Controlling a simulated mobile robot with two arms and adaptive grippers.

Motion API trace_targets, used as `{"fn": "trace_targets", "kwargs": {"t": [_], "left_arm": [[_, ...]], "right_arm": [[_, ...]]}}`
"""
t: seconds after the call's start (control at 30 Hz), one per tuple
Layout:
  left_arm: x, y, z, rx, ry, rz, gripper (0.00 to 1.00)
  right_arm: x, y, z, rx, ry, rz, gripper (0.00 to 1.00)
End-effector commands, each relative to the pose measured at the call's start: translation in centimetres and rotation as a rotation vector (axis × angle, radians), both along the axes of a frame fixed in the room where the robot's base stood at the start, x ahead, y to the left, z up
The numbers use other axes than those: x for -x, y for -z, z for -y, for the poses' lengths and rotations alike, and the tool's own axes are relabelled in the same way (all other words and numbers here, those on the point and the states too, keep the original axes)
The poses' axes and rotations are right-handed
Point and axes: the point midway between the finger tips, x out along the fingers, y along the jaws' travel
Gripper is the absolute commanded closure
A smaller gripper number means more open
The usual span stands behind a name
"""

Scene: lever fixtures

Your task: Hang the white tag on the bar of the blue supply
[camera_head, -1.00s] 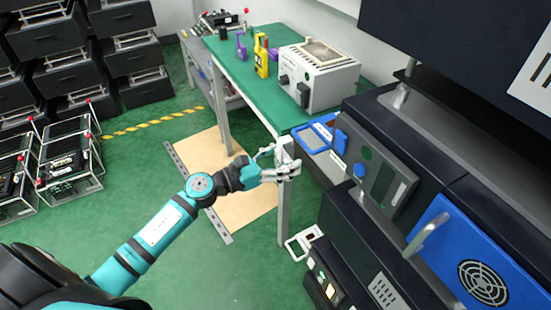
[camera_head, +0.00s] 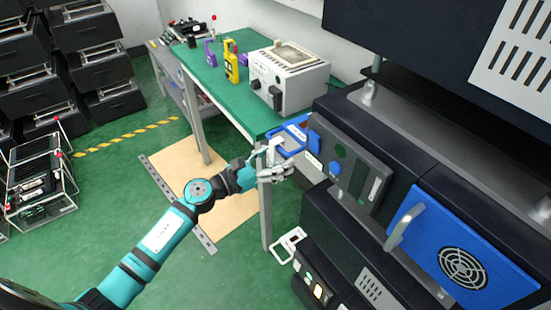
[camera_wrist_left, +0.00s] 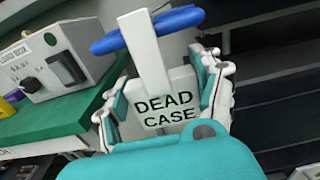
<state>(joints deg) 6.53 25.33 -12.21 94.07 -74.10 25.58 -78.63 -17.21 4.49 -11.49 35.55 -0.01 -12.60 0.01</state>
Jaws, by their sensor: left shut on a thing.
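The white tag (camera_wrist_left: 165,105) reads "DEAD CASE" and sits between the fingers of my left gripper (camera_wrist_left: 165,100) in the left wrist view. In the head view my left gripper (camera_head: 277,165) holds the tag (camera_head: 271,153) upright beside the blue-framed unit (camera_head: 297,134) at the bench's right end. In the left wrist view the tag's narrow upper arm crosses in front of a blue bar (camera_wrist_left: 185,19). I cannot tell whether the arm hooks over the bar or touches it. My right gripper is out of view.
A green bench (camera_head: 222,85) holds a white boxy device (camera_head: 290,78) and a yellow padlock-like item (camera_head: 232,66). Dark equipment stands at the right, with a blue fan panel (camera_head: 470,235) and grey handle (camera_head: 405,228). Open green floor (camera_head: 110,200) lies left of my arm.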

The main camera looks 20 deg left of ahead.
Motion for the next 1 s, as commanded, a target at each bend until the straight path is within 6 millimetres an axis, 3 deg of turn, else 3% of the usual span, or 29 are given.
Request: {"fn": "trace_targets", "kwargs": {"t": [0.27,0.3,0.5,0.83,1.0], "left_arm": [[0.0,-0.1,0.0,0.001,0.0,0.001,0.66],[0.0,-0.1,0.0,0.001,0.0,0.001,0.29],[0.0,-0.1,0.0,0.001,0.0,0.001,0.05],[0.3,0.0,-0.2,0.0,0.0,0.0,0.05],[2.2,0.1,-1.7,-0.002,0.0,-0.002,0.05]], "right_arm": [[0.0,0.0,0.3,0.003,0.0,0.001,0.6],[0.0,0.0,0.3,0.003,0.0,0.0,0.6],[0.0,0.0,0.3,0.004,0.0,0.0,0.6],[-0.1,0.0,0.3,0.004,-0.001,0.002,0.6],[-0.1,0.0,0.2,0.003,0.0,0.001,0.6]]}}
